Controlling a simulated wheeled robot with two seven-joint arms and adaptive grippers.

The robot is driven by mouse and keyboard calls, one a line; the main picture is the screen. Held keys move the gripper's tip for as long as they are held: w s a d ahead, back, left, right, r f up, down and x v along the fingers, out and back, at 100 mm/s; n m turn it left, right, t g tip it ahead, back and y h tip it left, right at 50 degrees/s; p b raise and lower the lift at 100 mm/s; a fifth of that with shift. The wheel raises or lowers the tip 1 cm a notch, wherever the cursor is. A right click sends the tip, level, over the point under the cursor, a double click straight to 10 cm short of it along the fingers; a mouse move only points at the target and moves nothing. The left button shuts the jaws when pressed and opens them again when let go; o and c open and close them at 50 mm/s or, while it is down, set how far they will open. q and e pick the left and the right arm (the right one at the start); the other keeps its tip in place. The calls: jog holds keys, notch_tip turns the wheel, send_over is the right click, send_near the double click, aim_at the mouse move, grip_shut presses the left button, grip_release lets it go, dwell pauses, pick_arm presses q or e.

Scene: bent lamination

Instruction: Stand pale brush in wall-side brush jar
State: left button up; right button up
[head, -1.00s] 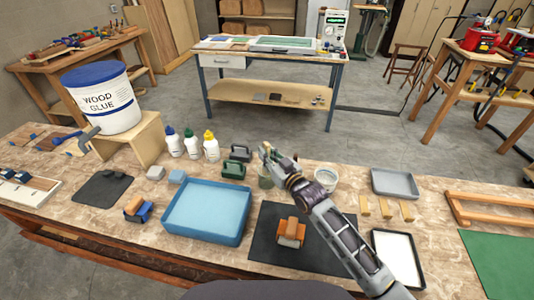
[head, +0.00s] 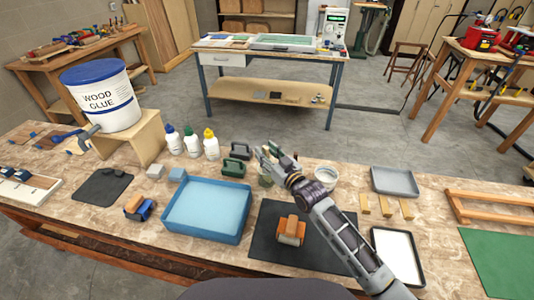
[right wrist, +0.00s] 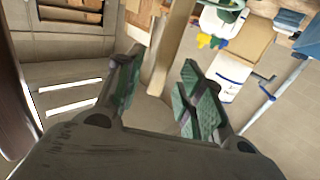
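My right gripper (head: 268,152) is over the back part of the bench, above and just behind a small greenish jar (head: 265,179). In the right wrist view its two fingers with green pads (right wrist: 155,90) are spread apart, with no held object clearly visible between them. A second jar (head: 326,178), pale and round, stands to the right of my right forearm. The greenish jar is partly hidden by the gripper. I cannot clearly make out the pale brush in either view. My left gripper is not in view.
A blue tray (head: 243,236) stands left of the arm, with a dark green block (head: 233,168) and several glue bottles (head: 211,145) behind it. A grey tray (head: 395,182) and several small wood blocks (head: 387,207) lie to the right. A black mat (head: 263,248) lies in front.

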jog(key=shift+s+d, duration=0.1)
jog(key=shift+s, duration=0.1)
jog(key=shift+v, duration=0.85)
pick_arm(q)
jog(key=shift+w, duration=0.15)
pick_arm(e)
jog(key=v, duration=1)
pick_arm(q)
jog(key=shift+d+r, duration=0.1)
pick_arm(e)
jog(key=shift+r, duration=0.1)
dwell(0.7)
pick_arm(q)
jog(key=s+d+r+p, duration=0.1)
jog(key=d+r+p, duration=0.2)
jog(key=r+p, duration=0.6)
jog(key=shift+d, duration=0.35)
pick_arm(e)
notch_tip(320, 180, up, 9)
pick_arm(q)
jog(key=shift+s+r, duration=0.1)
pick_arm(e)
jog(key=shift+r, duration=0.15)
